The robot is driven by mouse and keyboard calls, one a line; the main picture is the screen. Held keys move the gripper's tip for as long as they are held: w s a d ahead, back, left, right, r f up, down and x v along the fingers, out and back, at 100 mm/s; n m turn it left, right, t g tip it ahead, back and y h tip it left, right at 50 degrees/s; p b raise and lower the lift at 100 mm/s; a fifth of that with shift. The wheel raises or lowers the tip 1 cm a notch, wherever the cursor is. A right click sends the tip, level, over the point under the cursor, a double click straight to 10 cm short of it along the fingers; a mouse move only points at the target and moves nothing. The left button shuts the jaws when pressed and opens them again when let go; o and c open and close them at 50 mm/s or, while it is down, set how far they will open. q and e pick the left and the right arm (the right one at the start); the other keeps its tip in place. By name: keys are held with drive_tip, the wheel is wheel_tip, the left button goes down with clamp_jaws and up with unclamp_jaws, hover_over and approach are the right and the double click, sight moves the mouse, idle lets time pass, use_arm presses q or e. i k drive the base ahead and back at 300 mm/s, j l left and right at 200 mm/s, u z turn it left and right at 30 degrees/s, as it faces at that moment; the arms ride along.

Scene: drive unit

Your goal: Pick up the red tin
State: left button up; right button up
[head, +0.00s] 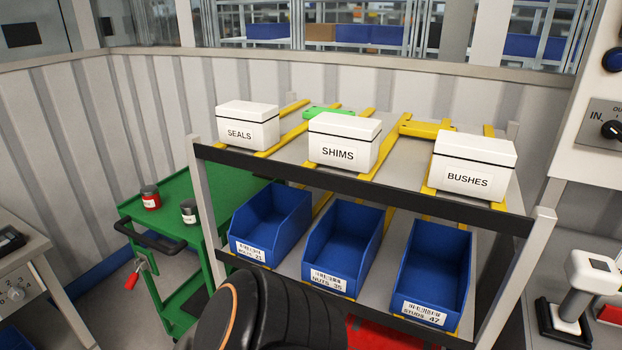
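A small red tin (151,198) with a dark grey lid stands upright on the top of the green cart (172,185), at the left of the head view. A second small tin (189,212), grey with a white label, stands to its right on the same top. A dark rounded part of my own arm shows at the bottom middle, apart from both tins. Neither of my grippers is in view.
A rack right of the cart carries white boxes (344,142) marked SEALS, SHIMS and BUSHES above blue bins (432,275). The cart has a black handle (150,236) at its front. A workbench (22,248) stands at the left edge. The cart top around the tins is mostly clear.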

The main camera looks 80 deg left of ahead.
sight(150, 196)
drive_tip(key=u, duration=3.6)
drive_tip(key=i+j+z, duration=0.15)
drive_tip(key=i+j, duration=0.2)
drive_tip(key=i+j+z, duration=0.1)
drive_tip(key=i+j, duration=0.25)
drive_tip(key=i+j+z, duration=0.15)
drive_tip(key=i+j, duration=0.2)
drive_tip(key=j, duration=0.15)
drive_tip(key=i+j+z, duration=0.15)
drive_tip(key=i+j, duration=0.15)
drive_tip(key=j, duration=0.15)
